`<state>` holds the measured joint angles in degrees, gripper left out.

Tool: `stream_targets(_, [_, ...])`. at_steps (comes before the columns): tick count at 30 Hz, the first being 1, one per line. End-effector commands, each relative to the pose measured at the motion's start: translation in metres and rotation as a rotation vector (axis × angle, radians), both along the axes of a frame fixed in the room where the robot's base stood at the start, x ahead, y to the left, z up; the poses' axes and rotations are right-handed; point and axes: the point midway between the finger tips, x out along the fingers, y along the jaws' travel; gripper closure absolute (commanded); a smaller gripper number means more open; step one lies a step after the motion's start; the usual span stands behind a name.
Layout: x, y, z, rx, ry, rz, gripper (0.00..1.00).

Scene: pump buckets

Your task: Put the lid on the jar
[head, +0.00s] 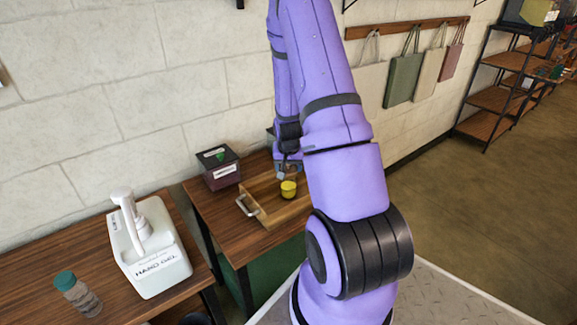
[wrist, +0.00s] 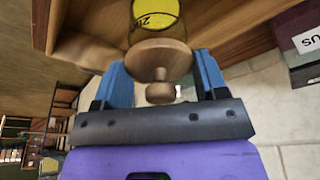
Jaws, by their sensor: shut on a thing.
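The wooden lid (wrist: 158,55), a round disc with a knob (wrist: 160,94), lies between the blue fingers of my gripper (wrist: 160,72) in the wrist view. The gripper is shut on the lid, with the knob facing my palm. The jar (wrist: 157,14), see-through with a yellow label, is directly beyond the lid; whether the lid is seated on its rim is hidden. In the head view the yellow-labelled jar (head: 288,190) stands on a wooden tray (head: 262,205). My gripper (head: 287,174) is just above and behind it, partly hidden by my arm.
The tray has a metal handle (head: 247,205) and rests on a wooden table (head: 213,222). A dark box (head: 217,167) stands left of the tray. On the nearer table are a white pump dispenser (head: 150,255) and a teal-capped bottle (head: 77,293). A wall is behind.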

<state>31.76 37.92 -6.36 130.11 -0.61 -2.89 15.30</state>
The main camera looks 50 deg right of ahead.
Motion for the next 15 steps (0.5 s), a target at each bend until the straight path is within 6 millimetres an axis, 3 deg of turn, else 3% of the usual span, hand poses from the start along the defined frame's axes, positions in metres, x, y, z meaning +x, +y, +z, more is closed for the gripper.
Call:
stream_targets(6, [0.0001,-0.0001,0.0000,0.000,0.000,0.000,0.56])
stream_targets(7, [0.0001,-0.0001,0.0000,0.000,0.000,0.000,0.32])
stream_targets(10, [0.0001,-0.0001,0.0000,0.000,0.000,0.000,0.09])
stream_targets(11, [0.0001,-0.0001,0.0000,0.000,0.000,0.000,0.04])
stream_targets(15, [0.0001,-0.0001,0.0000,0.000,0.000,0.000,0.04])
